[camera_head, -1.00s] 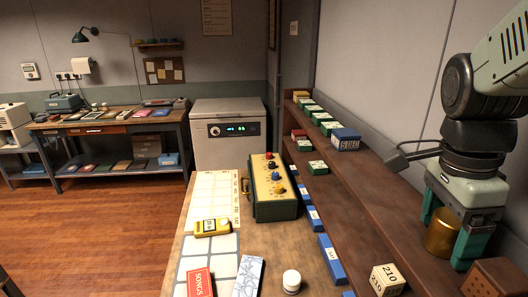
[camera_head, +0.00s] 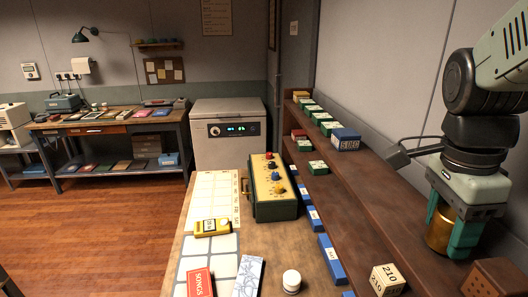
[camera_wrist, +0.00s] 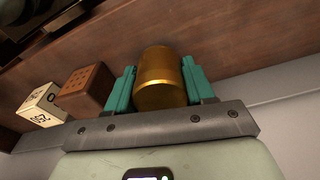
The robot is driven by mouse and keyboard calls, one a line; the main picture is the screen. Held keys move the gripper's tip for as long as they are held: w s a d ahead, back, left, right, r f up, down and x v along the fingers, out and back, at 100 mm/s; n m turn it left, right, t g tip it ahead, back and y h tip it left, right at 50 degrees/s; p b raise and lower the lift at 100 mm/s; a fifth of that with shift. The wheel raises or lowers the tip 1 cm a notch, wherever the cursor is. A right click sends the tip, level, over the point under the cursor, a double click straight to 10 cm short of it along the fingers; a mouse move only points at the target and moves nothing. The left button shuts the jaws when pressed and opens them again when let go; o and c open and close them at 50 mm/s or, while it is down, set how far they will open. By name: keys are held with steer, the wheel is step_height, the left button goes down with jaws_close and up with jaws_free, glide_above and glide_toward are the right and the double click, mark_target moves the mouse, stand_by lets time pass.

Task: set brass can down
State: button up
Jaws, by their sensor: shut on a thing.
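The brass can (camera_head: 437,236) is a plain gold cylinder on the right part of the brown wooden shelf (camera_head: 400,225). It looks upright, with its base at the shelf surface; I cannot tell if there is a small gap under it. My gripper (camera_head: 448,232) points down over it, with its green fingers shut on its two sides. In the wrist view the can (camera_wrist: 160,80) sits between both fingers of my gripper (camera_wrist: 160,85). Part of the can is hidden by the fingers in the head view.
A cream block marked 210 (camera_head: 387,280) and a brown perforated block (camera_head: 482,280) stand near the can, toward the front. A blue box (camera_head: 345,140) and several green boxes stand farther along the shelf. The shelf between them is clear. The wall is close behind.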

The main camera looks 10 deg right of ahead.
step_height(320, 180, up, 8)
steer(key=shift+w+a+r+n, duration=0.2)
steer(key=shift+w+a+n, duration=0.1)
steer(key=shift+w, duration=0.15)
steer(key=shift+w+a+r+n, duration=0.15)
steer(key=shift+w+n, duration=0.15)
steer(key=shift+w, duration=0.15)
steer(key=w+a+f+n+t, duration=0.1)
steer(key=w+a+f+n, duration=0.4)
steer(key=w+a+n, duration=0.45)
steer(key=m, duration=0.2)
glide_above(281, 240)
steer(key=shift+n, duration=0.25)
steer(key=f, duration=3.6)
steer(key=shift+s+a+f, duration=0.15)
steer(key=shift+s+f, duration=0.05)
steer(key=shift+f, duration=2.35)
steer(key=shift+f, duration=0.1)
